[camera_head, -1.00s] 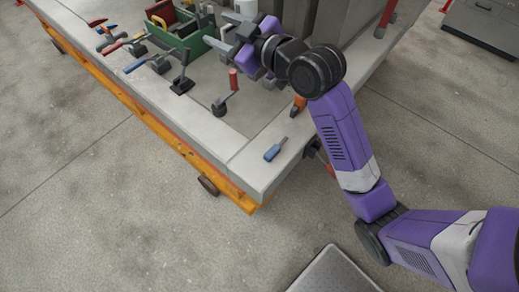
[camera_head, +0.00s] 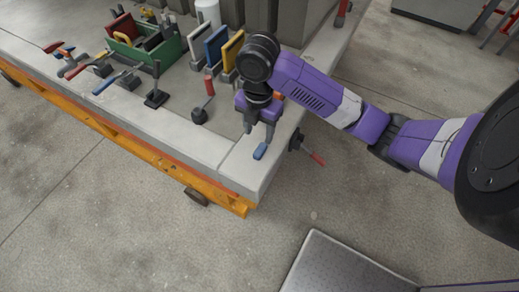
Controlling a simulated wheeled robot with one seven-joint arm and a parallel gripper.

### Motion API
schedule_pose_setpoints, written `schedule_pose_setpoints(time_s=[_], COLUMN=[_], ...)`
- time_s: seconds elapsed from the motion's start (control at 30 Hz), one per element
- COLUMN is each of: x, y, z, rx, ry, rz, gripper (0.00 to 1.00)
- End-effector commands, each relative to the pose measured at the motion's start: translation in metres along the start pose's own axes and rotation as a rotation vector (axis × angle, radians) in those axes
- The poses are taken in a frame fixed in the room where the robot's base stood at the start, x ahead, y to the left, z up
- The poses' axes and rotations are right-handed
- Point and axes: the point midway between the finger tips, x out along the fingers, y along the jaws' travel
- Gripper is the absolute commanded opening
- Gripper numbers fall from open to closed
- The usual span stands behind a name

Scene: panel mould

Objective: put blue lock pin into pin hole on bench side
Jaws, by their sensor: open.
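The blue lock pin (camera_head: 260,152) lies on the bench top near its front right corner. Its blue handle shows; the rest is hidden behind my gripper's finger. My gripper (camera_head: 259,132) points down, open, right over the pin. Its fingertips are close to the pin, but I cannot tell if they touch it. The bench (camera_head: 240,171) has an orange rail along its left side. I cannot make out the pin hole on the bench side.
A red-handled clamp (camera_head: 316,158) sticks out from the bench's right side. Several toggle clamps (camera_head: 155,97) stand along the left edge. A green tool tote (camera_head: 165,50) and blue and yellow panels (camera_head: 215,47) stand farther back.

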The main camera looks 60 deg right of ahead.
Motion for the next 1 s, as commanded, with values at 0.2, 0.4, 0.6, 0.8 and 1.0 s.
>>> schedule_pose_setpoints(time_s=[0.2, 0.4, 0.6, 0.8, 1.0], x=[0.021, 0.045, 0.063, 0.064, 0.064], y=[-0.002, -0.008, -0.008, -0.007, -0.007], z=[-0.001, -0.002, -0.002, -0.002, -0.002], rx=[0.004, 0.006, 0.005, 0.004, 0.004], ry=[0.004, 0.003, 0.000, 0.000, 0.000], rz=[0.001, 0.000, 0.000, 0.002, 0.002], gripper=[0.49, 0.49, 0.49, 0.49, 0.16])
